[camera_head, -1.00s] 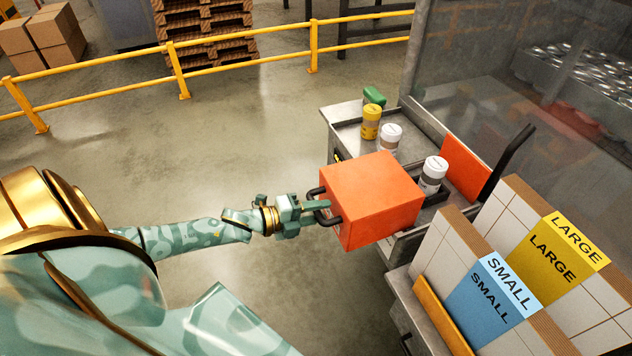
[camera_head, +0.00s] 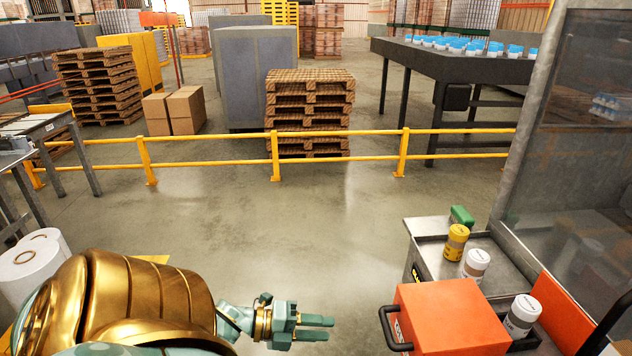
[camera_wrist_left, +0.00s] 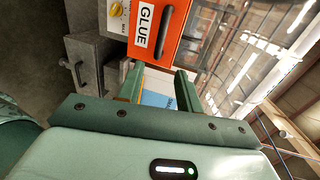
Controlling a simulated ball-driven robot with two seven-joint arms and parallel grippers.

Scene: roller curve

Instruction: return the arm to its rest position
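My left arm reaches in from the lower left, and my left gripper (camera_head: 331,328) is held in the air. In the left wrist view its two fingers (camera_wrist_left: 158,82) stand apart with nothing between them. The gripper is left of the orange box (camera_head: 450,318) with the black handle and clear of it. The box also shows in the left wrist view (camera_wrist_left: 178,22) with a GLUE label. My right gripper is not in view.
A yellow railing (camera_head: 275,158) crosses behind. The floor (camera_head: 290,230) between is clear.

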